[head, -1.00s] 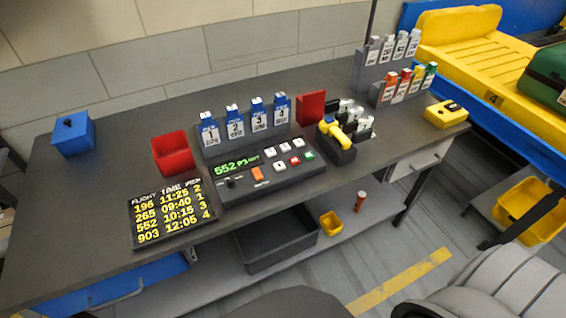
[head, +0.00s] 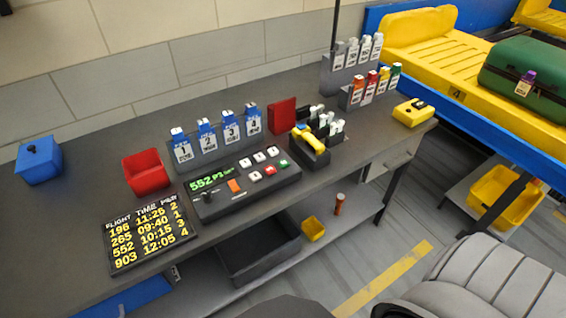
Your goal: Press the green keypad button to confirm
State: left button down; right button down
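The keypad console (head: 217,204) is a dark sloped box on the table, with a lit green display (head: 208,181) that starts with "552". The small green button (head: 284,163) is at the right end of its lower button row, beside a red button (head: 270,170). Several white buttons and an orange button (head: 235,185) are also on the console. Nothing covers the green button. Neither of my grippers is in the head view.
A flight board (head: 150,238) lies left of the console. A tag rack with blue tags (head: 229,125), a red bin (head: 147,172) and a holder with a yellow-handled tool (head: 313,138) stand around it. A green suitcase (head: 520,75) lies on the yellow conveyor. A grey ribbed object (head: 470,265) is at lower right.

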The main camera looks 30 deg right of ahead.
aim_at(283, 164)
jog(key=u, duration=1.95)
jog(key=k, duration=0.55)
jog(key=z, duration=1.35)
